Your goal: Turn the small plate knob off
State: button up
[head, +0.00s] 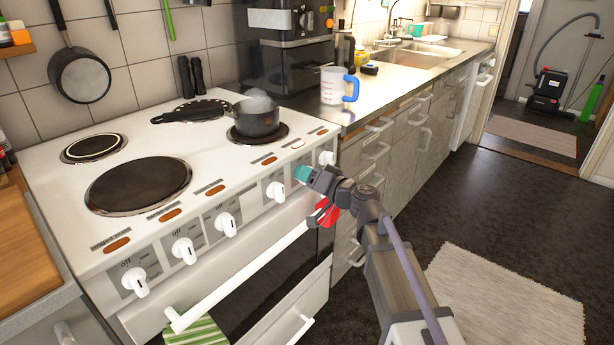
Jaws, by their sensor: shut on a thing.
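The white cooker (70,225) has a row of white knobs along its sloping front panel. My gripper (302,173) reaches in from the right, and its teal fingertips are shut at the panel on what appears to be a knob. They hide that knob, so its pointer cannot be read. One knob (275,191) shows just left of the fingertips and another knob (327,157) just right. A dark pot (256,121) stands on the front right plate (279,134), with pale steam or contents at its top. Which knob belongs to which plate cannot be read.
More knobs run left along the panel, including one (225,224). The oven handle (240,280) juts out below, with a green striped towel (200,332). A measuring cup (333,86) stands on the right counter. The dark floor (480,215) is clear around a pale rug (500,300).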

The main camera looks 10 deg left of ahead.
jog(key=shift+n, duration=0.4)
jog(key=n, duration=0.3)
jog(key=shift+n, duration=2.5)
jog(key=o, duration=0.5)
jog(key=shift+o, duration=0.2)
jog(key=shift+s+d, duration=0.1)
jog(key=v, duration=1)
jog(key=shift+d, duration=0.25)
jog(key=shift+s, duration=0.15)
